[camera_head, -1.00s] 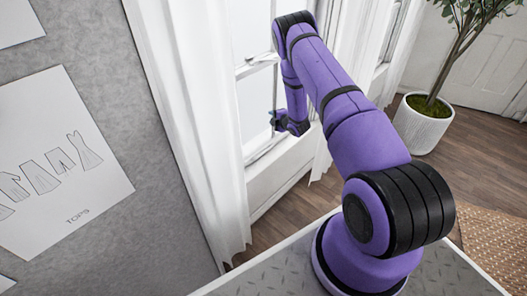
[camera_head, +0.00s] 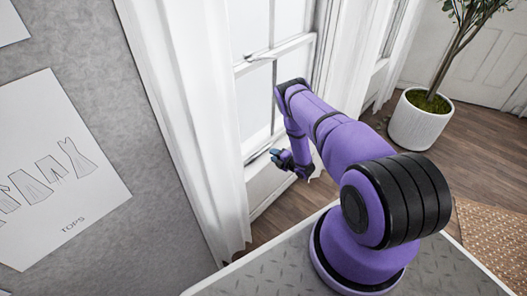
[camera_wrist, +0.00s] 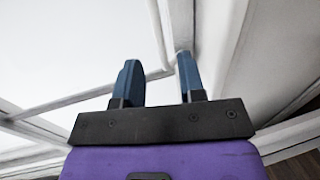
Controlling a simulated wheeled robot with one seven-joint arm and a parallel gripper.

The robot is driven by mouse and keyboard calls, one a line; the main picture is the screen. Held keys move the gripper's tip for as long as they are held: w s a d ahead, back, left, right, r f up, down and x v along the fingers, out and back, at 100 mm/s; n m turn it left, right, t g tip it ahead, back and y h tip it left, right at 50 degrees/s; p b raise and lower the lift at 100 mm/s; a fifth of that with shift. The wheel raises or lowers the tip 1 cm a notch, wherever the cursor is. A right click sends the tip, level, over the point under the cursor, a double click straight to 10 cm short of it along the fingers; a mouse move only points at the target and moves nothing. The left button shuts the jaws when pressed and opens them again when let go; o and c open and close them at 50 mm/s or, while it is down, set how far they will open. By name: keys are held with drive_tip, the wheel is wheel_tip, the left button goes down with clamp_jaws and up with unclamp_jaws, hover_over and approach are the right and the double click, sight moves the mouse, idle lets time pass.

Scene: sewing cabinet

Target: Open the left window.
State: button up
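The left window (camera_head: 275,48) is a white sash window between white curtains in the head view. Its lower sash appears down, with the middle rail crossing at mid height and a small catch on it. My gripper (camera_head: 276,155) hangs low in front of the window, near sill height. In the wrist view my gripper (camera_wrist: 157,62) has its two blue fingers apart with nothing between them. White window bars (camera_wrist: 90,97) show beyond the fingers. I cannot tell whether a fingertip touches the frame.
A white curtain (camera_head: 195,120) hangs left of the window, and another curtain (camera_head: 350,50) hangs right of it. A potted tree (camera_head: 418,122) stands on the wood floor at the right. A grey wall with sketches (camera_head: 60,170) is at the left.

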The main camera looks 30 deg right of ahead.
sight(264, 150)
drive_tip(key=x, duration=0.7)
drive_tip(key=shift+w+a, duration=0.1)
clamp_jaws()
